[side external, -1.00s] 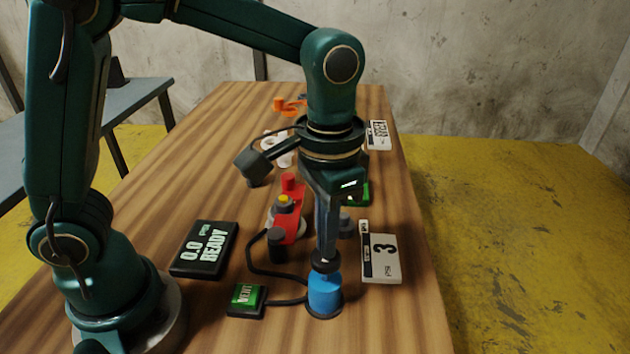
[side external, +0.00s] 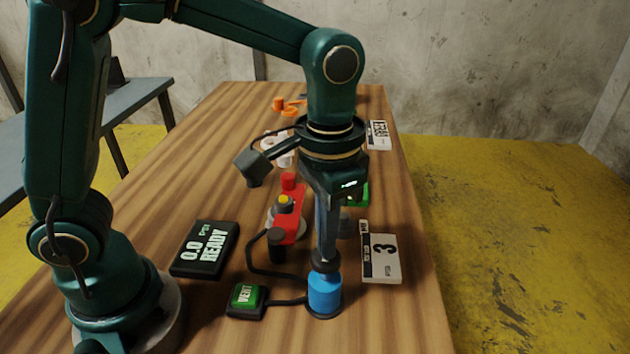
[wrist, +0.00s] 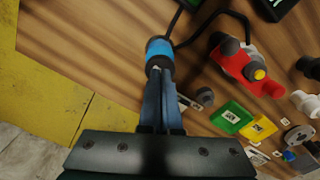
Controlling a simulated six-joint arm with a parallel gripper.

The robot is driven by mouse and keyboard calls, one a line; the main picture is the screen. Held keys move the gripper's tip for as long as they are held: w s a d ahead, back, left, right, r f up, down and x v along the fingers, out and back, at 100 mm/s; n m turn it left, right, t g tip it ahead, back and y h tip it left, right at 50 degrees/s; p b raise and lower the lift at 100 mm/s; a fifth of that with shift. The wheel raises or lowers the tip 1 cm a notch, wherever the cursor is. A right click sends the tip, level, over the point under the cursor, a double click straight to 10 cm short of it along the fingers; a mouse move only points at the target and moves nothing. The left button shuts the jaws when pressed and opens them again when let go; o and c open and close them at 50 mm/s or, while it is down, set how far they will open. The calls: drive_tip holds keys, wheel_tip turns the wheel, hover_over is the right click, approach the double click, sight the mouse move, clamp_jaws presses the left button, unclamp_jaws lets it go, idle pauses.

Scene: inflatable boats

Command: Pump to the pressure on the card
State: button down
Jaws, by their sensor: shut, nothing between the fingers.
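The blue pump (side external: 324,296) stands upright near the table's front right, with a dark knob on top; its blue body also shows in the wrist view (wrist: 158,47). My gripper (side external: 326,256) points down with its fingers together, its tips at the dark knob; whether they press on it I cannot tell. The card (side external: 381,258) right of the pump shows a large 3. The black display (side external: 204,250) reads 0.0 READY. A green VENT pad (side external: 247,298) sits left of the pump, joined to it by a dark hose.
A red block with a yellow button and a dark knob (side external: 287,222) lies behind the pump. White, orange (side external: 290,105) and green (side external: 363,193) parts are farther back, with another printed card (side external: 377,135). The table's right edge is close beyond the card with the 3.

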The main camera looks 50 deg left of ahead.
drive_tip(key=shift+f, duration=0.1)
drive_tip(key=shift+f, duration=1.25)
drive_tip(key=shift+r, duration=2.05)
drive_tip(key=shift+f, duration=0.15)
drive_tip(key=shift+f, duration=1.9)
drive_tip(key=shift+r, duration=2.05)
drive_tip(key=shift+f, duration=0.15)
drive_tip(key=shift+f, duration=1.9)
drive_tip(key=shift+r, duration=2.05)
